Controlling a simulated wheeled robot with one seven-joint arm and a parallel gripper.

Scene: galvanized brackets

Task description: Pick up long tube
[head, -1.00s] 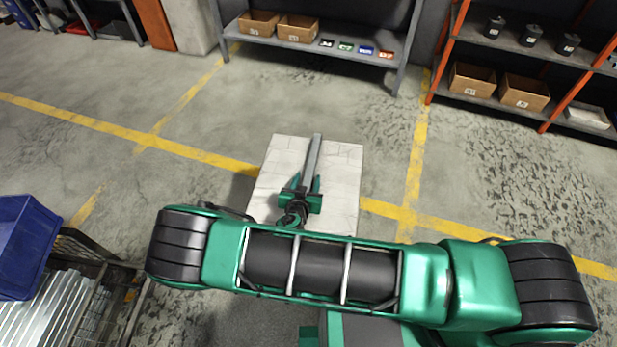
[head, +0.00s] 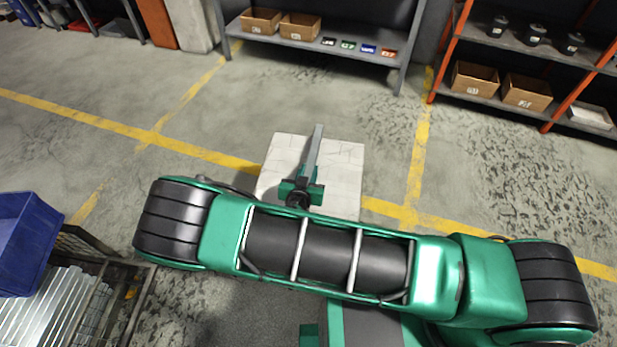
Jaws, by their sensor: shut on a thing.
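The long tube (head: 315,150) is a grey metal square tube over a white platform. Its far end points away from me, past the platform's back edge. My green and black gripper (head: 306,180) is shut on the tube near its closer part. The near end of the tube is hidden by the gripper and my arm. The tube looks lifted a little, but the exact gap to the platform cannot be told.
The white platform (head: 346,168) has a cracked, tiled-looking top. A wire cage (head: 125,292) with metal pieces and a blue bin (head: 27,240) stand at left. Shelves (head: 318,48) with cardboard boxes line the back. The floor between is clear.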

